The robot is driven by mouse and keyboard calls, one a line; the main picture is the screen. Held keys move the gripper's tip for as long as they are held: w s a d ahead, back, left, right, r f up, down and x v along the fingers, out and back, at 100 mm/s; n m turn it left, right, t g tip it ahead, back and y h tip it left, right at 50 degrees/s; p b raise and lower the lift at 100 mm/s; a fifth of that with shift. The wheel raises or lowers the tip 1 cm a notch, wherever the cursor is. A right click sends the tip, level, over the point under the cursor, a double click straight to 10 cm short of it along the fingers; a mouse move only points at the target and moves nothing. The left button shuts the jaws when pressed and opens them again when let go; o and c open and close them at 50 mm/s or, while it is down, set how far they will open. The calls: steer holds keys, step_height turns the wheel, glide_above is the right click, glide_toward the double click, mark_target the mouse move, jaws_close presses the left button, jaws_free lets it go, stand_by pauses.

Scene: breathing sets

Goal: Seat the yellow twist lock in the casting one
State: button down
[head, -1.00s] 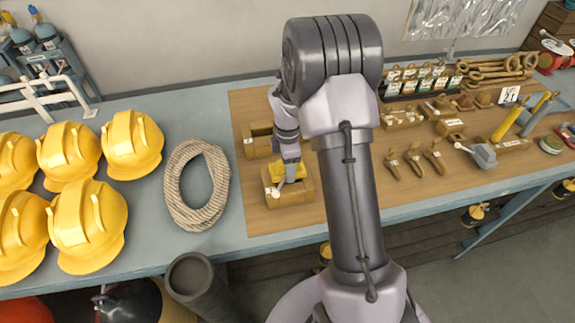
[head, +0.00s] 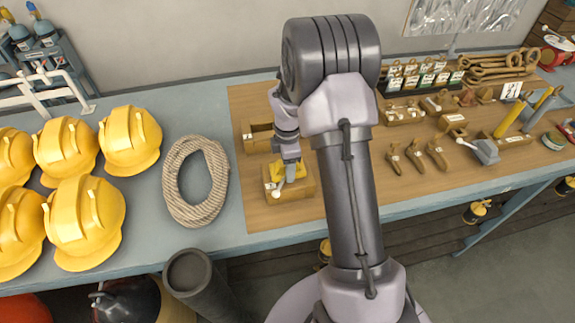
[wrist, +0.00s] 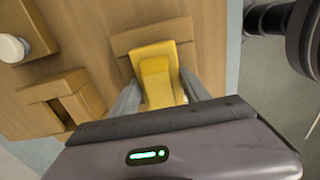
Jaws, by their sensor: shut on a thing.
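The yellow twist lock (wrist: 157,72) is held between the two grey fingers of my gripper (wrist: 160,98) in the wrist view. In the head view my gripper (head: 290,178) is low over the nearer brown casting block (head: 303,189), and yellow parts of the twist lock (head: 299,170) show beside the fingers. The lock's lower end is hidden, so I cannot tell how deep it sits in the block. A second brown block with an opening (head: 257,138) stands just behind. No readable label shows which casting is number one.
A coil of rope (head: 196,182) and yellow helmets (head: 83,222) lie to the left. Wooden hooks (head: 414,156), a grey-headed tool (head: 485,151) and small trays (head: 405,113) are to the right. The brown board in front of the hooks is largely clear.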

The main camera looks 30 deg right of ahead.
steer(key=shift+f, duration=0.15)
steer(key=shift+c, duration=2.2)
jaws_free()
step_height(320, 180, up, 18)
steer(key=p, duration=0.3)
steer(key=shift+f, duration=0.2)
